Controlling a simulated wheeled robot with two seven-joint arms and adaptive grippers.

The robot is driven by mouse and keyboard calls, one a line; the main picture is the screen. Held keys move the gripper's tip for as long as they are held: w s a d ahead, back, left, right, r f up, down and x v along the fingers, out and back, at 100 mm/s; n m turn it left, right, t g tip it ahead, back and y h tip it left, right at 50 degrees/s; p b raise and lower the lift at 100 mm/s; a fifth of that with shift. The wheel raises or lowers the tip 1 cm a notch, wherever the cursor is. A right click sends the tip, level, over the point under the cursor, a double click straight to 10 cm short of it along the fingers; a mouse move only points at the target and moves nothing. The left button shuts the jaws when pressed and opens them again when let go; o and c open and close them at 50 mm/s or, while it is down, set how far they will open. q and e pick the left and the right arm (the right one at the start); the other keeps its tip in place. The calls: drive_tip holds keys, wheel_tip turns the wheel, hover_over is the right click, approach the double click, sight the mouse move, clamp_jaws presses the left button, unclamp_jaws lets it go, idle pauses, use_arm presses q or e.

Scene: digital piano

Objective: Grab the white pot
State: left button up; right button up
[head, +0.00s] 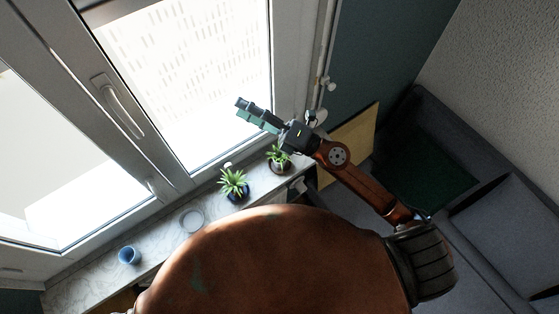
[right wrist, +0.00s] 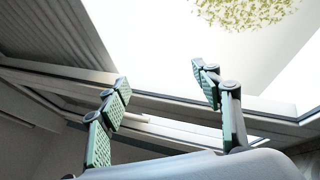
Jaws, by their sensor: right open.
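My right gripper (head: 240,108) is raised in front of the bright window, above and beyond the sill. In the right wrist view its two green-padded fingers (right wrist: 160,82) stand wide apart, with nothing between them. No pot is clearly white in the head view. A pale round dish or pot (head: 191,220) stands on the sill, seen from above; I cannot tell which it is. It is well below and left of the right gripper, which does not touch it. My left gripper is not in view.
On the marble sill (head: 85,270) stand a plant in a dark blue pot (head: 236,191), a plant in a brownish pot (head: 279,160) and a blue cup (head: 129,255). A window handle (head: 118,105) juts out at left. A grey sofa (head: 505,220) is at right.

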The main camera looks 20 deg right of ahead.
drive_tip(key=s+a+f+n+g, duration=0.3)
drive_tip(key=a+f+n+g, duration=0.2)
drive_tip(key=n, duration=0.1)
drive_tip(key=n+g+h, duration=0.5)
drive_tip(key=n+h, duration=0.2)
drive_tip(key=h, duration=0.7)
approach(279, 158)
drive_tip(key=shift+w+a+f, duration=0.1)
drive_tip(key=shift+w+f, duration=0.25)
drive_tip(key=shift+f, duration=0.35)
drive_tip(key=shift+p+x, duration=0.35)
drive_tip(key=shift+x, duration=0.5)
drive_tip(key=p+x, duration=0.1)
drive_tip(key=x, duration=0.1)
drive_tip(key=p+x, duration=0.1)
drive_tip(key=x, duration=0.2)
drive_tip(key=shift+s+a+f, duration=0.1)
drive_tip(key=shift+s, duration=0.15)
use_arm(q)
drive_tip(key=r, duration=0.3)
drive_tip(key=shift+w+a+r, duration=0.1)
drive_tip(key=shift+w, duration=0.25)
use_arm(e)
drive_tip(key=shift+w+a+f, duration=0.1)
drive_tip(key=shift+f, duration=0.3)
